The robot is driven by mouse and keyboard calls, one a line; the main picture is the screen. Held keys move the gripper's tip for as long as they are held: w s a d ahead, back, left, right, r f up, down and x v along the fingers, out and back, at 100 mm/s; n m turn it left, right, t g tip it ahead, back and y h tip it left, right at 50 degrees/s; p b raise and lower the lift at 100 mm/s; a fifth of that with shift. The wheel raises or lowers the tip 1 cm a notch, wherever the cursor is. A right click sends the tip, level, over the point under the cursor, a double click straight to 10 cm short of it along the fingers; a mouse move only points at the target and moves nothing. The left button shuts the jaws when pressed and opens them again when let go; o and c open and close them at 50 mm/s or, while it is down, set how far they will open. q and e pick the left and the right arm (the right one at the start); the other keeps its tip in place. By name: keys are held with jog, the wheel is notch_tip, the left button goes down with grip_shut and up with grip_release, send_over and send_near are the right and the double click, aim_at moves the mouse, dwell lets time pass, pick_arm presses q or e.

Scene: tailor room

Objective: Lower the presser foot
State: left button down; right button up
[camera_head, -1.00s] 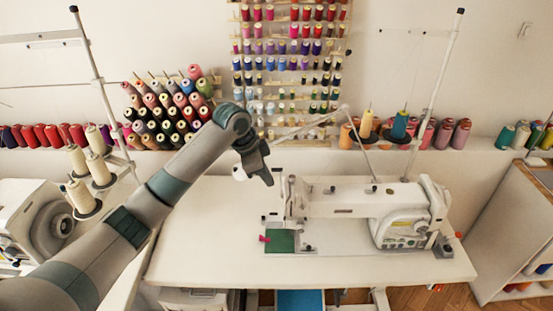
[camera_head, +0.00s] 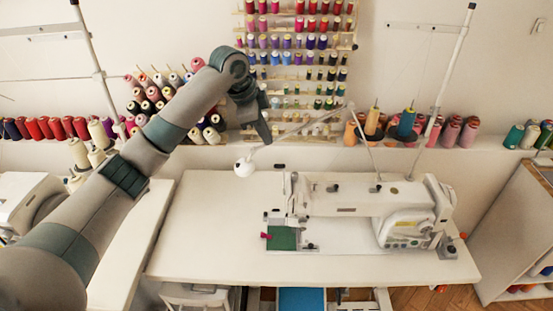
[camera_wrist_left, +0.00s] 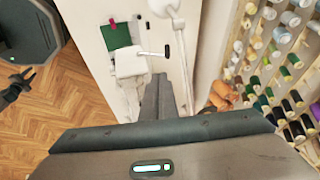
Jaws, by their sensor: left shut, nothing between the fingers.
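The white sewing machine (camera_head: 365,200) stands on the white table, with its needle head (camera_head: 293,195) at the left end. The presser foot area is beside a green cloth (camera_head: 283,238); the foot is too small to tell whether it is up or down. My left gripper (camera_head: 264,134) is shut and empty, above the table's back edge, behind and left of the needle head, apart from it. In the left wrist view its fingers (camera_wrist_left: 160,98) are together, and beyond them are the machine head (camera_wrist_left: 130,62) and a thin lever with a dark tip (camera_wrist_left: 154,53).
A white round lamp (camera_head: 244,168) on a thin arm hangs just below my left gripper. Thread spools (camera_head: 298,65) fill the wall rack behind, and thread cones (camera_head: 407,124) stand on the ledge. The table (camera_head: 215,235) left of the machine is clear.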

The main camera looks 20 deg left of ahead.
pick_arm(q)
jog(key=p, duration=0.5)
send_over(277, 166)
jog(key=s, duration=0.2)
notch_tip(277, 166, down, 11)
jog(key=shift+p+x, duration=0.35)
jog(key=shift+x, duration=0.45)
jog(key=shift+w+a, duration=0.1)
jog(key=shift+w, duration=0.05)
jog(key=shift+w+a+f+b, duration=0.15)
jog(key=shift+w+f+b, duration=0.2)
jog(key=shift+w+b, duration=0.2)
jog(key=shift+r, duration=0.1)
jog(key=shift+s+r+p, duration=0.35)
jog(key=shift+s+p, duration=0.3)
jog(key=shift+p, duration=0.55)
